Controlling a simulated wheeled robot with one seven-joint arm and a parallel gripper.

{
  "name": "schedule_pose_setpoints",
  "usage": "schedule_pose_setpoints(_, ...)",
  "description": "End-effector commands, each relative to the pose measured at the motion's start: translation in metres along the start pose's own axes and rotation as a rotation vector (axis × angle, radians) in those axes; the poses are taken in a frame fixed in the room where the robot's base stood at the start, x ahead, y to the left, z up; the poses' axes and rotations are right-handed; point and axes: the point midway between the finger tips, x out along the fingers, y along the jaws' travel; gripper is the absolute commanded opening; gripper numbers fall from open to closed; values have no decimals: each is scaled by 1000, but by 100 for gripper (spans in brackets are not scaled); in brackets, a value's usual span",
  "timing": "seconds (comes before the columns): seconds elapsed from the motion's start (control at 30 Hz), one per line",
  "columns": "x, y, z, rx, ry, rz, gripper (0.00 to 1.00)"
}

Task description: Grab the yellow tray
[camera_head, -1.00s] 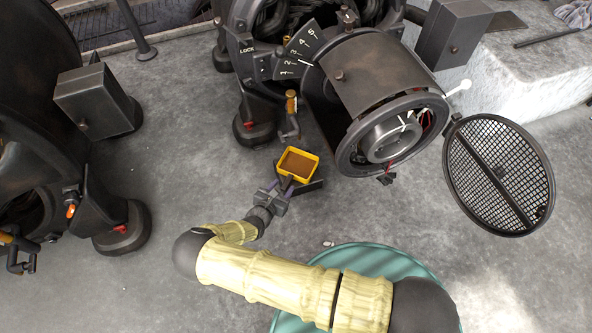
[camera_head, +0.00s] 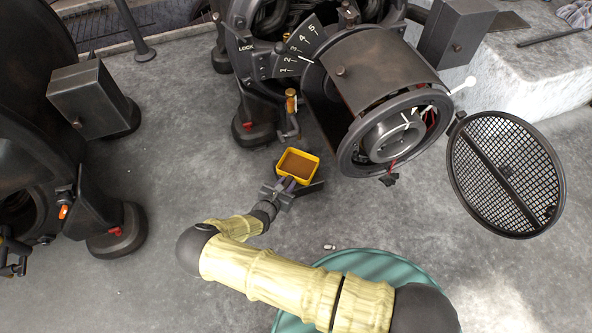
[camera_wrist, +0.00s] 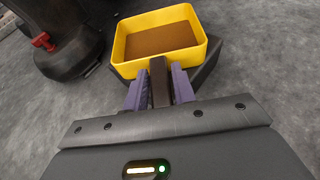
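The yellow tray (camera_head: 297,167) is a small box with a brown bottom. It stands low near the floor, in front of the large dark machine's drum. In the wrist view the tray (camera_wrist: 203,47) is just ahead of my gripper, with a dark bar (camera_wrist: 159,82) reaching from its near wall towards me. My gripper (camera_wrist: 158,88) has its purple fingers on either side of this bar. The fingers look apart, and I see no firm grip on the bar. In the head view my gripper (camera_head: 289,184) is at the tray's near side.
The machine's drum (camera_head: 378,75) and a black foot (camera_head: 254,132) stand close behind the tray. A round mesh cover (camera_head: 506,175) hangs at the right. A second dark machine (camera_head: 40,150) is at the left. Grey floor (camera_head: 190,150) is open left of the tray.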

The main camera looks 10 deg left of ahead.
Motion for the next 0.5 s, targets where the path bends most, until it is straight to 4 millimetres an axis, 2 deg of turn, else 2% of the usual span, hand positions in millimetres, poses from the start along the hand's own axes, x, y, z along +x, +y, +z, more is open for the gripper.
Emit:
schedule_pose_setpoints(0.03, 0, 0, 0, 0, 0, 0, 16)
schedule_pose_setpoints(0.1, 0, 0, 0, 0, 0, 0, 2)
schedule_pose_setpoints(0.13, 0, 0, 0, 0, 0, 0, 0)
schedule_pose_setpoints(0.5, -2, 0, 4, 0, -1, 0, 0)
